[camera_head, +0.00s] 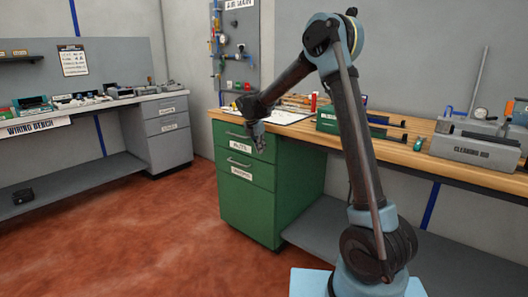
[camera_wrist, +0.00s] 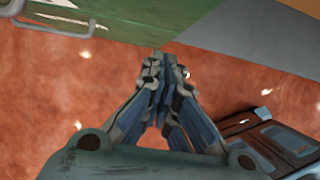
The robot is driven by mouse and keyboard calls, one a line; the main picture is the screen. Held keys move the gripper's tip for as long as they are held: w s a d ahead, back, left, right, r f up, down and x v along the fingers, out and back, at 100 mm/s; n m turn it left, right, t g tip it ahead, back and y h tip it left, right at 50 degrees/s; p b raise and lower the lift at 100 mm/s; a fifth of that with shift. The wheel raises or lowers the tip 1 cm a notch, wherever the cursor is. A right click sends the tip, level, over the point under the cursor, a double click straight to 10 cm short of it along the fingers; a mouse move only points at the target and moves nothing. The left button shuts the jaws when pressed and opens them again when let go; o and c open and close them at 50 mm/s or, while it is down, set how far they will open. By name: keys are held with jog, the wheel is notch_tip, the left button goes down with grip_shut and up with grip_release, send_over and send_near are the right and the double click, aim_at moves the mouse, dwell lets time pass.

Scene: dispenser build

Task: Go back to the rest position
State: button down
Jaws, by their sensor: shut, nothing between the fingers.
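My gripper (camera_head: 259,141) hangs at the end of my arm, in front of the top drawer of the green drawer cabinet (camera_head: 298,190) in the head view. In the wrist view my gripper (camera_wrist: 165,68) has its fingers together, with nothing between them, over the red floor (camera_wrist: 60,120). The cabinet's green front (camera_wrist: 130,15) and a metal drawer handle (camera_wrist: 55,25) show at the top left there. The drawers look shut in the head view. The gripper appears apart from the handles.
The wooden workbench (camera_head: 400,152) runs to the right, with a green box (camera_head: 328,120) and a grey cleaning bin (camera_head: 472,150) on it. A wiring bench (camera_head: 100,107) stands at the left. The red floor (camera_head: 130,240) between is clear.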

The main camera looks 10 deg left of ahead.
jog(key=v, duration=0.7)
jog(key=s+d+r+m, duration=0.1)
jog(key=s+d+m, duration=0.45)
jog(key=d, duration=0.45)
jog(key=s+d+r+m+g, duration=0.15)
jog(key=s+d+m, duration=0.25)
jog(key=s+d, duration=0.4)
jog(key=s+d+r+m, duration=0.2)
jog(key=s+d+m, duration=0.35)
jog(key=d, duration=0.55)
jog(key=s+d+f+m, duration=0.3)
jog(key=s+f+m, duration=0.2)
jog(key=s, duration=0.2)
jog(key=s+d+f+m+y, duration=0.1)
jog(key=s+d+f+m, duration=0.2)
jog(key=s, duration=0.5)
jog(key=s+d+f+m+y, duration=0.1)
jog(key=s+d+f+m, duration=0.3)
jog(key=s+f+m, duration=0.2)
jog(key=s+f, duration=0.1)
jog(key=s, duration=0.1)
jog(key=shift+s+m, duration=0.25)
jog(key=shift+m, duration=0.05)
